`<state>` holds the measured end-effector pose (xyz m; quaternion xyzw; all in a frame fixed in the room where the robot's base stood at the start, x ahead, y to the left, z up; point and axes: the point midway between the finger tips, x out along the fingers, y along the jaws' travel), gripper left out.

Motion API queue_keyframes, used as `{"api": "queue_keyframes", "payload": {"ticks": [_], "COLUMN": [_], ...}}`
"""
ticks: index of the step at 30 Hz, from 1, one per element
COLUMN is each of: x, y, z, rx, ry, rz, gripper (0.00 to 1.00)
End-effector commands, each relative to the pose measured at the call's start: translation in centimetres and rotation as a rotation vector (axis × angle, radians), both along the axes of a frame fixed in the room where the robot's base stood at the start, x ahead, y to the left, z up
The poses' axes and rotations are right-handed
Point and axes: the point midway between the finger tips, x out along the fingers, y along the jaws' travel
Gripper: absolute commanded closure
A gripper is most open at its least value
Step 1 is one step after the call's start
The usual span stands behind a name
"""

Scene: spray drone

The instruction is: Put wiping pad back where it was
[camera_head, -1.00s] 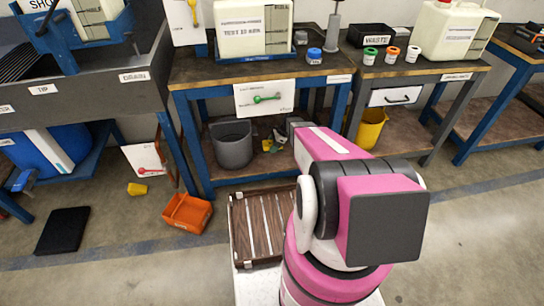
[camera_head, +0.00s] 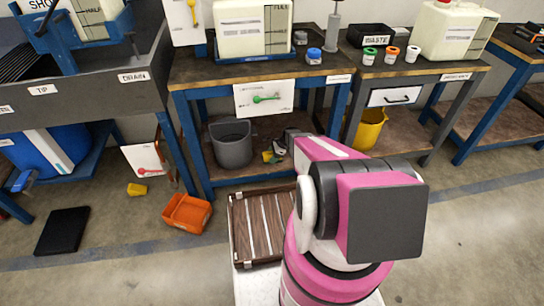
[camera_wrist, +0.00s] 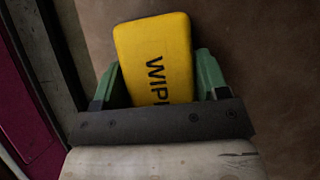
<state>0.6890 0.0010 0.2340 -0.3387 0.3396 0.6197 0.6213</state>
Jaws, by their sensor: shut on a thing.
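The yellow wiping pad (camera_wrist: 155,50), with part of its black lettering showing, is between the two green fingers of my gripper (camera_wrist: 157,77) in the wrist view. My gripper is shut on it. Behind the pad is a brown surface. In the head view the pad (camera_head: 267,157) is a small yellow patch at the lower shelf (camera_head: 245,172) of the middle table, right of a grey bucket. My arm partly hides that spot. I cannot tell whether the pad touches the shelf.
The grey bucket (camera_head: 231,144) stands on the lower shelf close to my gripper. Blue table legs (camera_head: 194,150) edge the shelf. An orange bin (camera_head: 187,213), a yellow block (camera_head: 137,189) and a black mat (camera_head: 62,231) are on the floor. A yellow bucket (camera_head: 371,130) stands to the right.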

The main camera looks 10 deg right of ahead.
Motion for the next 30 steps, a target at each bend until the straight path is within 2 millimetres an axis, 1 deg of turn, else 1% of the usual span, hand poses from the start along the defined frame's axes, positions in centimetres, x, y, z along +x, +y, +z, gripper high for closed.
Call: {"api": "queue_keyframes", "payload": {"ticks": [1, 3, 11, 15, 17, 20, 27, 30], "x": [0.0, 0.0, 0.0, 0.0, -0.1, -0.1, -0.1, -0.1], "y": [0.0, 0.0, 0.0, -0.2, -0.7, -1.6, -4.2, -5.1], "z": [-0.1, 0.0, 0.0, 0.7, 1.3, 2.8, 6.9, 8.3], "rx": [0.000, 0.000, 0.000, 0.000, 0.000, -0.001, 0.000, -0.001], "ry": [0.000, 0.000, 0.000, -0.001, -0.001, -0.002, -0.002, -0.002], "rz": [0.000, 0.000, 0.000, -0.001, -0.001, -0.001, -0.001, -0.001], "gripper": [0.26, 0.07, 0.07, 0.07, 0.07, 0.07, 0.07, 0.07]}}
